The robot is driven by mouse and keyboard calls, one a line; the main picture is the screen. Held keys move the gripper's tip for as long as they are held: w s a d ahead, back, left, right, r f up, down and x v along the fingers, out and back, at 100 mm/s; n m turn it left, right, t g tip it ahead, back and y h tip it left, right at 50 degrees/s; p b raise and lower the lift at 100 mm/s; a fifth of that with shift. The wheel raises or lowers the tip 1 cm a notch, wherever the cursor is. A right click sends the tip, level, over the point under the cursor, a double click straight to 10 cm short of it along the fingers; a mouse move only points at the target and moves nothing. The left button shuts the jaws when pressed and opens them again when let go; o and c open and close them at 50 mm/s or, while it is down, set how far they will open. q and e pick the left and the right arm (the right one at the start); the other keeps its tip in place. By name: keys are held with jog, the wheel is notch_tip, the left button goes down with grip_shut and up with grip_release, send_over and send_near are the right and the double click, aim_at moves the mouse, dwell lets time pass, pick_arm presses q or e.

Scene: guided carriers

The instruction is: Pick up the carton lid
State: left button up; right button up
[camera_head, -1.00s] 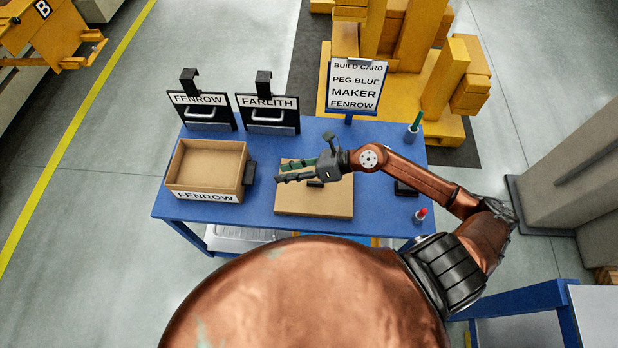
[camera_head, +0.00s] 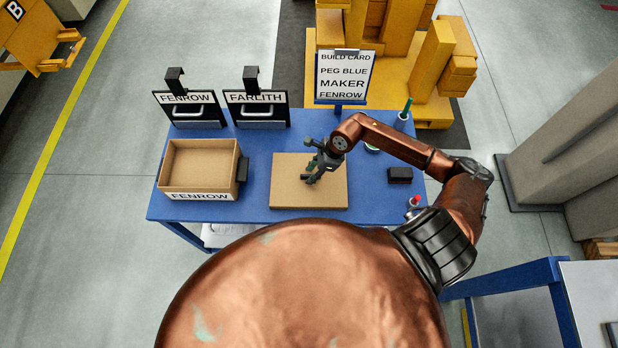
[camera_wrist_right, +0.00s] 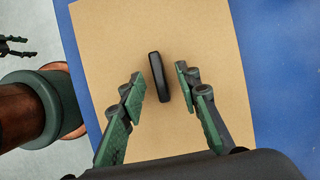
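The carton lid (camera_head: 290,196) is a flat brown board lying on the blue table, right of the open carton (camera_head: 200,164) marked FENROW. In the right wrist view the lid (camera_wrist_right: 205,35) fills the middle, with a black bar handle (camera_wrist_right: 157,85) on it. My right gripper (camera_head: 311,180) points down over the lid. In the wrist view its green fingers (camera_wrist_right: 160,76) are open, one on each side of the handle, with gaps. I cannot tell its exact height. A dark fingered part, probably my left gripper (camera_wrist_right: 16,46), shows at that view's left edge; its opening is unclear.
Two black holders marked FENROW (camera_head: 190,110) and FARLITH (camera_head: 258,111) stand at the back, beside a build card (camera_head: 345,78). A black block (camera_head: 400,175), a green-topped item (camera_head: 404,118) and a red-topped item (camera_head: 413,204) are on the right.

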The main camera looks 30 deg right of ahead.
jog(key=shift+a+f, duration=0.15)
jog(key=shift+f, duration=0.25)
grip_shut()
